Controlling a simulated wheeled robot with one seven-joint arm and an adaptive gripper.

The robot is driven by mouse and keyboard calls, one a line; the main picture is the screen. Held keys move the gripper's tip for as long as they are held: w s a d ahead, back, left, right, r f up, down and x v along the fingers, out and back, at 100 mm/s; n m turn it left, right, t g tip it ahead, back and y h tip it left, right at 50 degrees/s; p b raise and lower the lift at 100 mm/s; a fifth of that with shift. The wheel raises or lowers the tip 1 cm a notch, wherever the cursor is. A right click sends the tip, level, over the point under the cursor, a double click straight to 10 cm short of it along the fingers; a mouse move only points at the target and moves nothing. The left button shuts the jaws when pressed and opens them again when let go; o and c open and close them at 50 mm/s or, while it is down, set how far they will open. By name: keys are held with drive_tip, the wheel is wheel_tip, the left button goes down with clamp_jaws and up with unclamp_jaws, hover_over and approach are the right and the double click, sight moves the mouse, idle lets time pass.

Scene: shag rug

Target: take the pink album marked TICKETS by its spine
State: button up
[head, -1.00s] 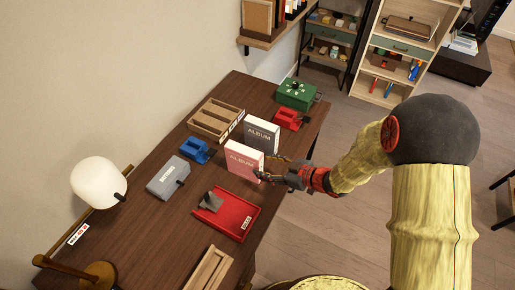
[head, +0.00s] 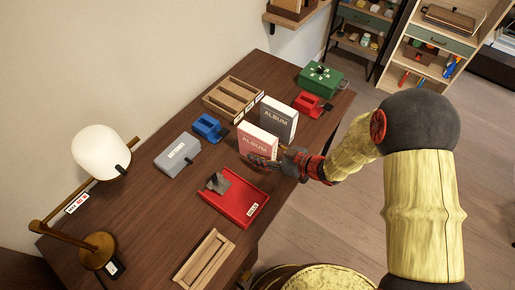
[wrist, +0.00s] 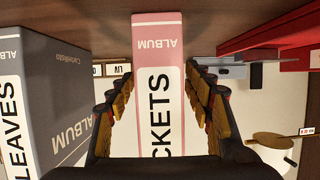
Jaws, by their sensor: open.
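The pink album (head: 258,141) stands upright on the dark wooden desk, next to a dark grey album (head: 279,119). In the wrist view the pink album (wrist: 158,60) shows its white spine label with the letters "CKETS"; the rest of the word is hidden. My gripper (head: 268,161) is at the album's spine edge. In the wrist view my gripper (wrist: 158,88) is open, with one finger on each side of the spine. Gaps seem to show between fingers and album, but I cannot tell whether either touches.
The grey album (wrist: 62,90), labelled LEAVES, stands close to the left finger in the wrist view. On the desk are a red tray (head: 233,202), blue holder (head: 208,127), grey box (head: 177,155), wooden tray (head: 234,97), red holder (head: 309,105), green box (head: 320,80) and lamp (head: 102,152).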

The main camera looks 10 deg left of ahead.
drive_tip(key=shift+a, duration=0.15)
drive_tip(key=shift+c, duration=1.1)
drive_tip(key=c, duration=1.1)
drive_tip(key=shift+w, duration=0.1)
clamp_jaws()
